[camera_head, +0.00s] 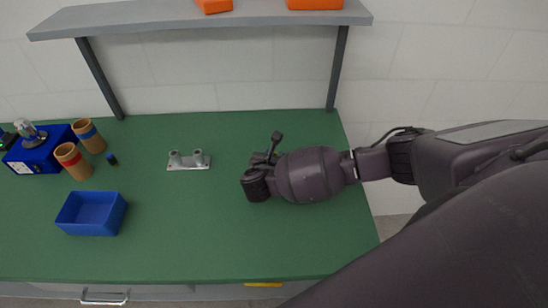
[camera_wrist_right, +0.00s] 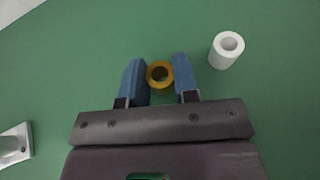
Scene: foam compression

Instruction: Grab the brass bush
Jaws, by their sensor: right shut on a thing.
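The brass bush (camera_wrist_right: 159,74) is a short yellow ring. In the right wrist view it sits between the two blue fingers of my right gripper (camera_wrist_right: 160,78), which is shut on it over the green bench top. In the head view my right gripper (camera_head: 256,184) is at the middle of the bench, to the right of the metal bracket, and the bush is hidden there. My left gripper is not in view.
A white hollow cylinder (camera_wrist_right: 226,50) stands just right of the fingers in the wrist view. On the green bench (camera_head: 215,240) are a metal bracket with two posts (camera_head: 189,161), a blue bin (camera_head: 91,213), two cardboard tubes (camera_head: 74,161) and a blue box (camera_head: 40,150). A grey shelf (camera_head: 200,18) spans the back.

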